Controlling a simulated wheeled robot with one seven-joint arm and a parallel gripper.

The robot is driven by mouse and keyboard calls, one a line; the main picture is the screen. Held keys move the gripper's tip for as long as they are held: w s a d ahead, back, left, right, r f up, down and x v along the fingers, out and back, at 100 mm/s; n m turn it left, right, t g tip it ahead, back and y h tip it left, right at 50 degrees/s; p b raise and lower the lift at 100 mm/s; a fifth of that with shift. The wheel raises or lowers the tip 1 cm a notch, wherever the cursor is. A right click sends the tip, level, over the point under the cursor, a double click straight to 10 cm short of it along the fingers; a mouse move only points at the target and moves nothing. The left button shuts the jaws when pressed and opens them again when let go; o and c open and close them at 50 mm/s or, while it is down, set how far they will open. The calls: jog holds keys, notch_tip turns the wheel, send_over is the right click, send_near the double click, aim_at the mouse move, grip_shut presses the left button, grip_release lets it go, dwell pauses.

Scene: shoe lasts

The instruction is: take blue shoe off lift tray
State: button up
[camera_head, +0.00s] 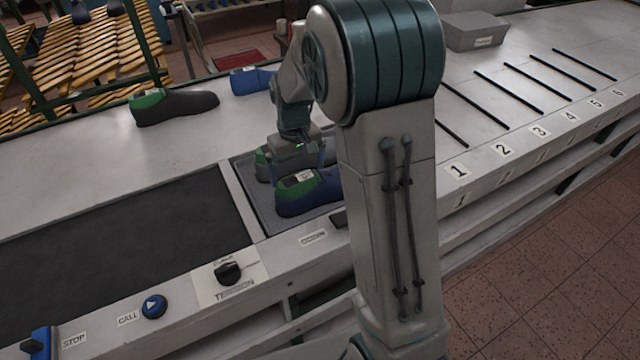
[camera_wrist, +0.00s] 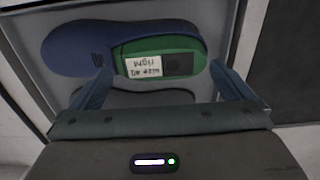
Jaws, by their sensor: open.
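The blue shoe (camera_head: 310,192) lies on the lift tray (camera_head: 262,212), its green part with a white label to the left and its blue toe to the right. In the wrist view the blue shoe (camera_wrist: 80,47) lies just beyond the fingertips, its label reading "right". A dark shoe with a green part (camera_head: 262,162) lies behind it on the tray, partly hidden by my gripper. My gripper (camera_head: 300,165) is open above the tray, with its fingers (camera_wrist: 160,85) apart and nothing between them. My arm hides the tray's right side in the head view.
A dark belt (camera_head: 120,240) lies left of the tray. A black and green shoe (camera_head: 175,105) and another blue shoe (camera_head: 252,80) stand on the bench behind. Numbered slots with black dividers (camera_head: 508,90) and a grey box (camera_head: 474,32) are at right. Controls line the front edge.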

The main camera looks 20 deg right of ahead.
jog(key=shift+f, duration=0.7)
jog(key=shift+s, duration=0.15)
jog(key=c, duration=1.8)
jog(key=shift+r, duration=0.1)
